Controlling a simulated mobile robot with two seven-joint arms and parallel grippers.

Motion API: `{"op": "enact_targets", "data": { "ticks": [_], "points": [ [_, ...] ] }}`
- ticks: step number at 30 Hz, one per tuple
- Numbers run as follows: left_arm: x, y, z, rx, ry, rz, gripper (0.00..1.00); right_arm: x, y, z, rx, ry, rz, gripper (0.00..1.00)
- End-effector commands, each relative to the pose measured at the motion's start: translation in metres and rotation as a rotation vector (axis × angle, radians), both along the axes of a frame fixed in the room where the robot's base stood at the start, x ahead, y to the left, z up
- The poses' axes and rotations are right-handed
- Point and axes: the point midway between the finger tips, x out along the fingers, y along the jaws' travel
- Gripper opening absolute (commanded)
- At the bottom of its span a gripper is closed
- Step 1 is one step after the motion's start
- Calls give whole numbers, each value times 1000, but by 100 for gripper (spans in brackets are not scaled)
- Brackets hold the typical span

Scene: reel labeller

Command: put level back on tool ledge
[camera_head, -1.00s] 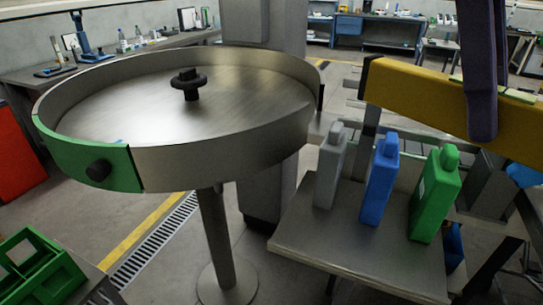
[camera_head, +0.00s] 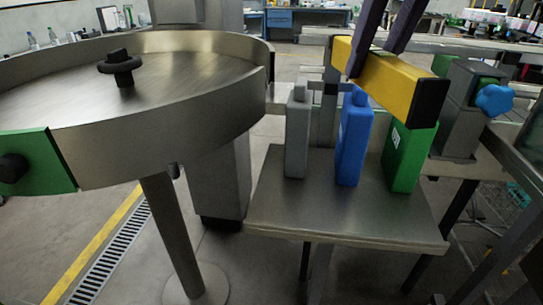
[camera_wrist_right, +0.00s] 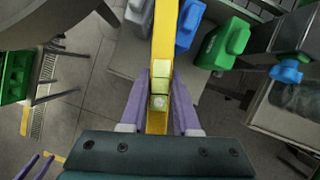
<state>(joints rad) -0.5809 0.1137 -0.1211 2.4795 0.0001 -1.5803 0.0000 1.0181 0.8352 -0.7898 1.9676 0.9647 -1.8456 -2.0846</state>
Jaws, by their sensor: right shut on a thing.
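A yellow level (camera_head: 385,80) with black end caps is held up in front of me. My right gripper (camera_head: 374,58), with purple fingers, is shut on it near its middle. In the right wrist view the level (camera_wrist_right: 162,45) runs lengthwise away between the fingers, its clear vial windows facing the camera. In the head view the level hangs above the blue and green bottles, over a grey metal ledge (camera_head: 345,222); I cannot tell whether this is the tool ledge. My left gripper (camera_wrist_right: 35,166) shows only as two purple fingertips, apart and empty, at the lower left of the wrist view.
A grey bottle (camera_head: 297,135), a blue bottle (camera_head: 354,140) and a green bottle (camera_head: 406,160) stand on the ledge. A large round metal table (camera_head: 160,130) is at the left. A grey block with a blue knob (camera_head: 495,100) is at the right. The ledge's front strip is bare.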

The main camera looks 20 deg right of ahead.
Motion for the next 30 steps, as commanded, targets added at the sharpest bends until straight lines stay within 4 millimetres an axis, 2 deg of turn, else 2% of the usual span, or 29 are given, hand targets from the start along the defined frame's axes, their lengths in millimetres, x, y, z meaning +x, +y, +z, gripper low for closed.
{"op": "enact_targets", "data": {
  "ticks": [5, 7, 18, 21, 30],
  "points": [
    [0, 1, -4, 3, 1, -1, 52, 2, -8, -3, 0, 2, 87, 0],
    [0, 1, -5, 5, 0, -3, 52, 2, -9, -13, -1, 5, 99, 0],
    [0, 3, -10, 10, -1, -6, 52, 1, -8, -117, -2, 10, 100, 0],
    [0, 3, -11, 10, -1, -6, 52, 1, -8, -138, -1, 6, 102, 0],
    [0, 3, -14, 10, -1, -5, 52, 1, -8, -173, -1, 5, 101, 0]
  ]
}}
